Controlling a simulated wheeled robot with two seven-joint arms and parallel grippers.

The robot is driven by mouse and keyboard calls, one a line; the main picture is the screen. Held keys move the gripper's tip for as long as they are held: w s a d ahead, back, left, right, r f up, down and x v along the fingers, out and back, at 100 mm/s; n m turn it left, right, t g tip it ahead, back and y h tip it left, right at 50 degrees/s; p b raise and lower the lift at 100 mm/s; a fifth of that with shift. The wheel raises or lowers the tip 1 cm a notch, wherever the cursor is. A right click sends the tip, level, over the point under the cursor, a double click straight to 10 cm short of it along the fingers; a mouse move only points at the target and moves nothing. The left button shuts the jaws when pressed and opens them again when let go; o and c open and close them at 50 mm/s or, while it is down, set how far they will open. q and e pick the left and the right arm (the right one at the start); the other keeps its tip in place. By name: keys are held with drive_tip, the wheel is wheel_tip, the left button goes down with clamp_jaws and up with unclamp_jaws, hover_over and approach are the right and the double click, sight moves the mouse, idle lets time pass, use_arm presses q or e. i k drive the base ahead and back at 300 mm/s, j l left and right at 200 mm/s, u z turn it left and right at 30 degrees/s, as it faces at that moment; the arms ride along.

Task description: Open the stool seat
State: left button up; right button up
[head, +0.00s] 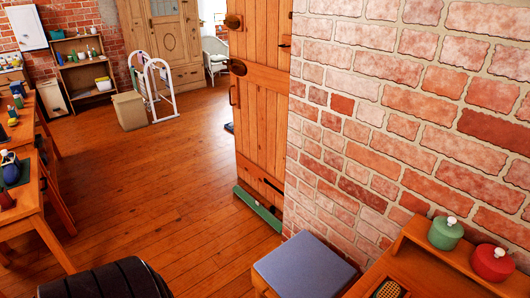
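A stool with a flat blue-grey seat (303,265) stands at the bottom centre of the head view, close to the brick wall. Its seat lies flat on the wooden body and looks closed. Only the top and a bit of the wooden side show; the lower part is cut off by the picture edge. Neither of my grippers is in view.
A wooden desk (440,272) with a green pot (445,233) and a red pot (492,262) is right of the stool. The brick wall (400,120) and a plank door (262,120) stand behind. Wooden floor (165,170) is clear to the left.

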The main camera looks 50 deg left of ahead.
sight(303, 267)
drive_tip(key=u, duration=1.4)
drive_tip(key=i+j+z, duration=0.1)
drive_tip(key=j+z, duration=0.15)
drive_tip(key=z, duration=0.15)
drive_tip(key=j+z, duration=0.2)
drive_tip(key=z, duration=0.2)
drive_tip(key=j+z, duration=0.35)
